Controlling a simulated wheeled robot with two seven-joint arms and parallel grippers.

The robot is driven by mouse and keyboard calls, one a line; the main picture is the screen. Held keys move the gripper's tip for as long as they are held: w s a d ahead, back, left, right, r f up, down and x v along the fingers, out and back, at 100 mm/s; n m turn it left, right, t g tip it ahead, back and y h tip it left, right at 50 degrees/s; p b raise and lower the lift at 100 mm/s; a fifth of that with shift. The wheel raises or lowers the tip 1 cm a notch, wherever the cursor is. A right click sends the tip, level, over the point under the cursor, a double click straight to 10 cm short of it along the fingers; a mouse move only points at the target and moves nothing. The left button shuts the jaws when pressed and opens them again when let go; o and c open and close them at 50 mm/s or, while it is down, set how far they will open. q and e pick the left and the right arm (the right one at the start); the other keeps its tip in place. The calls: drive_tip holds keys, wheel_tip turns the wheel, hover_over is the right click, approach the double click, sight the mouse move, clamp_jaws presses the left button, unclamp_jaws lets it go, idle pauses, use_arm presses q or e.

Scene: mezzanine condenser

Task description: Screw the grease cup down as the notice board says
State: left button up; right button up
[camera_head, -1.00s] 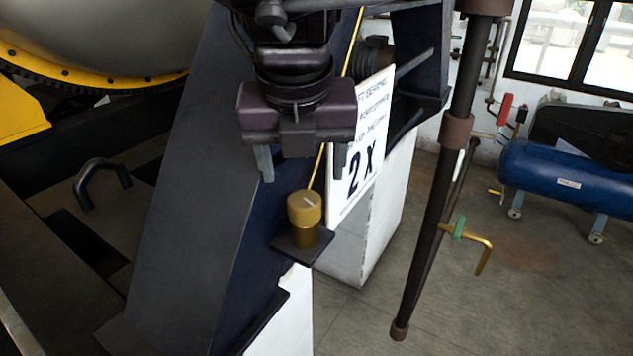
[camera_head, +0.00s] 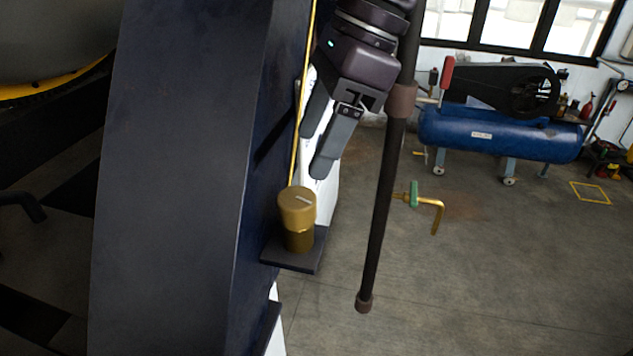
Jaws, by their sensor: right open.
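The brass grease cup (camera_head: 298,219) stands upright on a small dark bracket (camera_head: 292,262) on the side of the dark blue frame. Its cap has a pale mark on top. A thin yellow line runs up from behind it. My right gripper (camera_head: 314,156) is open and empty, tilted, with its fingers above and slightly right of the cup, apart from it. The notice board is mostly hidden behind my gripper; its writing cannot be read now. In the earlier view it showed "2 X". My left gripper is not in view.
A dark vertical pipe (camera_head: 378,205) stands right of the cup, with a brass tap with a green part (camera_head: 414,195) beside it. A blue tank (camera_head: 500,136) stands at the back right. The big dark frame (camera_head: 180,180) fills the left. Open floor lies at right.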

sight(298, 197)
drive_tip(key=f, duration=0.1)
drive_tip(key=s+f+p, duration=0.1)
drive_tip(key=f, duration=0.1)
drive_tip(key=shift+a+f, duration=0.1)
drive_tip(key=shift+f, duration=0.1)
drive_tip(key=x, duration=0.3)
drive_tip(key=shift+w+a+f+p, duration=0.1)
drive_tip(key=shift+w+a+p, duration=0.2)
drive_tip(key=shift+p, duration=0.1)
drive_tip(key=shift+a+f, duration=0.15)
drive_tip(key=shift+f, duration=0.15)
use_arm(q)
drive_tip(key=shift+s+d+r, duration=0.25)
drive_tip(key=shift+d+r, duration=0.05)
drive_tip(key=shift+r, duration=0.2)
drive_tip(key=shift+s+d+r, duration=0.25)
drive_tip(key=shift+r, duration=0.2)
use_arm(e)
drive_tip(key=shift+s, duration=0.15)
drive_tip(key=shift+c, duration=1)
drive_tip(key=c, duration=0.8)
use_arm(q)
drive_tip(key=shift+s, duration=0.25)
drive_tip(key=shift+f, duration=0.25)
